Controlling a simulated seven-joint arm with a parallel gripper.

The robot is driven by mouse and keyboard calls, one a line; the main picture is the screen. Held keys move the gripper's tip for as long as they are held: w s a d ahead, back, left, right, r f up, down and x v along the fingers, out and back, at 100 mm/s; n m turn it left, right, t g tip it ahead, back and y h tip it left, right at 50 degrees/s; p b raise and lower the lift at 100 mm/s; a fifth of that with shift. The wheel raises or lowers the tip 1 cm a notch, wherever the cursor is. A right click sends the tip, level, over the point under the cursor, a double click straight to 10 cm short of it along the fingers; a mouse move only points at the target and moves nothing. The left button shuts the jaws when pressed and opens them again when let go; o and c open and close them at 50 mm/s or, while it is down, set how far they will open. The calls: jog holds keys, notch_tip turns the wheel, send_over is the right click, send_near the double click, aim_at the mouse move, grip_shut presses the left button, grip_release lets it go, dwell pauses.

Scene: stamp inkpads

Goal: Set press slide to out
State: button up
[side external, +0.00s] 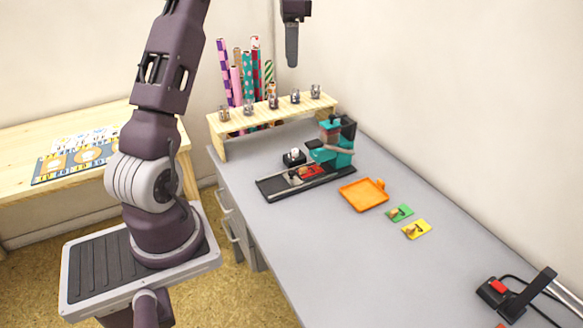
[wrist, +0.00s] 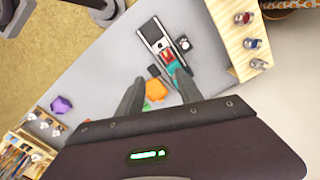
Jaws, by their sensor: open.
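The press (side external: 341,155) is a teal and black body at the back end of a long dark rail base (side external: 275,188). A red slide piece (side external: 312,172) sits on the rail, close in front of the teal body and partly under it. In the wrist view the red piece (wrist: 167,56) shows between the bare rail (wrist: 152,31) and the teal press body (wrist: 175,67). My gripper (side external: 292,58) is high above the desk, well clear of the press. In the wrist view my gripper (wrist: 159,76) has its two fingers spread with nothing between them.
An orange tray (side external: 350,205) lies right of the press. A black block with a white knob (side external: 293,158) stands behind the rail. A wooden rack (side external: 220,127) stands at the back.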

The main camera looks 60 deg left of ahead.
aim_at(292, 171)
notch_tip(292, 171, down, 36)
jog(key=shift+c, duration=0.4)
grip_shut()
dwell(0.6)
